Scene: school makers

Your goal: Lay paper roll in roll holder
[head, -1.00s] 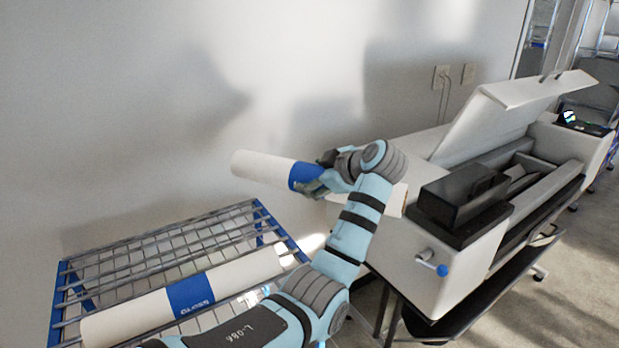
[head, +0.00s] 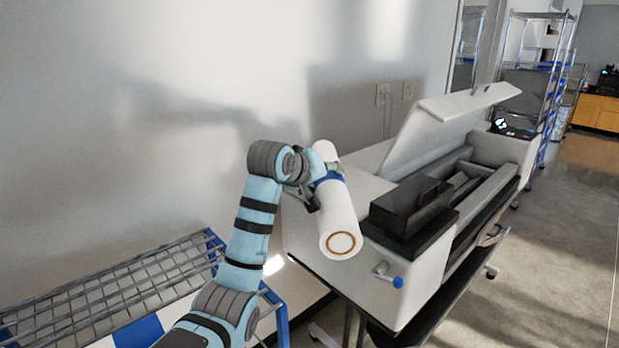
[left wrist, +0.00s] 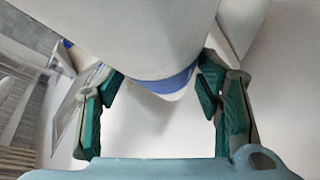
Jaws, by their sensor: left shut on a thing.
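The white paper roll (head: 339,222) has a blue band and a brown ring at its near end. My left gripper (head: 318,182) is shut on it around the blue band and holds it in the air at the near left of the large-format printer (head: 420,292). In the left wrist view the roll (left wrist: 150,35) fills the top between the two green-padded fingers (left wrist: 155,95). The printer's lid (head: 440,115) is raised, and the long roll holder trough (head: 487,190) shows below it. My right gripper is not in view.
A black box-shaped part (head: 410,205) stands on the printer's near end, beside a blue-knobbed crank (head: 397,282). Open floor lies at right.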

